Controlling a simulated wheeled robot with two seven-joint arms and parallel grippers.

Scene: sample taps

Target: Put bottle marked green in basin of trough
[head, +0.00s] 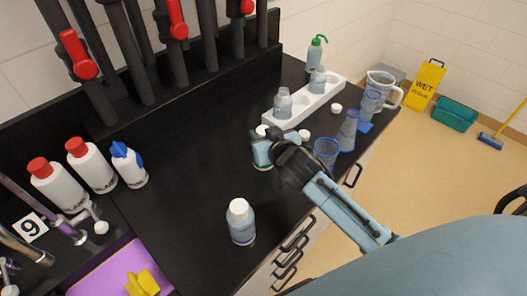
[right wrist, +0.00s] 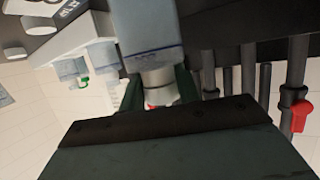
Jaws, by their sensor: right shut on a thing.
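My right gripper (head: 264,150) is over the middle of the black bench in the head view. It is shut on the neck of a clear bottle (right wrist: 150,28), which fills the top centre of the right wrist view. The bottle has a dark line around it; I cannot tell whether it carries a green mark. A white-capped bottle (head: 240,224) stands upright nearer the front. At the lower left is a purple-floored basin (head: 101,275) below metal taps, with a yellow object (head: 143,283) in it. My left gripper is not in view.
A white rack (head: 298,109) holds two clear bottles, with a green-topped wash bottle (head: 315,54) behind. Blue-tinted glassware (head: 348,130) lines the right edge. Red-capped bottles (head: 58,187) and a blue-topped bottle (head: 129,166) stand left. The bench between them and my gripper is clear.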

